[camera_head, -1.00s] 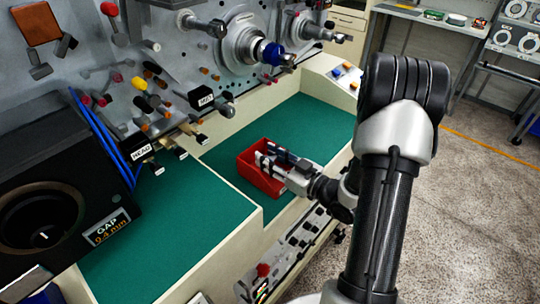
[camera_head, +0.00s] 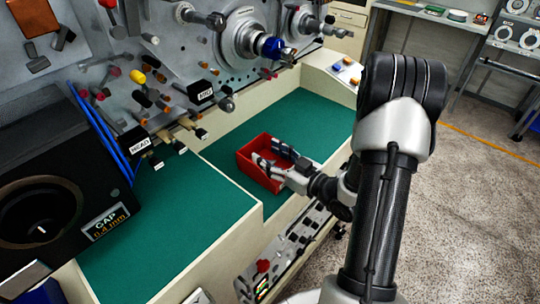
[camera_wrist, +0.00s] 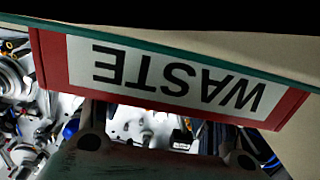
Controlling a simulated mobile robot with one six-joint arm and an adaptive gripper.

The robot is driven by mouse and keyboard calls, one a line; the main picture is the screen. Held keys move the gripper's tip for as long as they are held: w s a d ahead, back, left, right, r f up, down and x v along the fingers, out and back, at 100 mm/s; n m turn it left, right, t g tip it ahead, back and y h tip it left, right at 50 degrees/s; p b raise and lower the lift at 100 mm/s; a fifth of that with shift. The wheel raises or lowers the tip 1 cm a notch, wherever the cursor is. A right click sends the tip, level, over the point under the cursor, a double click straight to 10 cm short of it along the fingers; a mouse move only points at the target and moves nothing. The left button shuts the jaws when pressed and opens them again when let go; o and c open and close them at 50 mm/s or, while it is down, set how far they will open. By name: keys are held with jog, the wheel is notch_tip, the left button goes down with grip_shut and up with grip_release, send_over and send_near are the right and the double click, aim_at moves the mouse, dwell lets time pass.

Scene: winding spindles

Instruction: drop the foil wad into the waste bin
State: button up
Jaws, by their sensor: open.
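The red waste bin (camera_head: 244,163) stands on the green worktop. Its white WASTE label (camera_wrist: 165,78) shows upside down in the wrist view, on the bin's red wall (camera_wrist: 50,62). My gripper (camera_head: 266,151) is over the bin, coming in from the right, with its two fingers spread apart. In the wrist view my gripper (camera_wrist: 168,148) is at the bottom edge, with dark finger parts left and right. I cannot make out the foil wad in either current view; the bin's inside is partly hidden by my gripper.
A black box with a GAP display (camera_head: 106,222) stands at the left. The winding machine's panel (camera_head: 130,50), with spindles and knobs, rises behind the worktop. The green worktop (camera_head: 310,118) is clear behind the bin.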

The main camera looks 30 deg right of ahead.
jog(key=v, duration=1.2)
jog(key=shift+w, duration=0.1)
dwell(0.5)
jog(key=shift+n+g+h, duration=0.5)
jog(key=shift+n+g, duration=0.2)
jog(key=shift+g, duration=0.1)
jog(key=w, duration=0.1)
jog(key=w+r, duration=0.1)
jog(key=w, duration=0.1)
jog(key=w+r, duration=0.1)
jog(key=shift+w+d, duration=0.2)
jog(key=shift+d, duration=0.05)
notch_tip(320, 180, up, 9)
jog(key=w+m+g+h, duration=0.2)
jog(key=g+h, duration=0.2)
jog(key=h, duration=0.3)
jog(key=s+a+r+m+g+y, duration=0.1)
jog(key=s+a+g, duration=0.5)
jog(key=s+a, duration=1.2)
jog(key=s+m+y, duration=0.1)
jog(key=s+m, duration=0.1)
jog(key=s, duration=0.1)
jog(key=shift+a, duration=0.35)
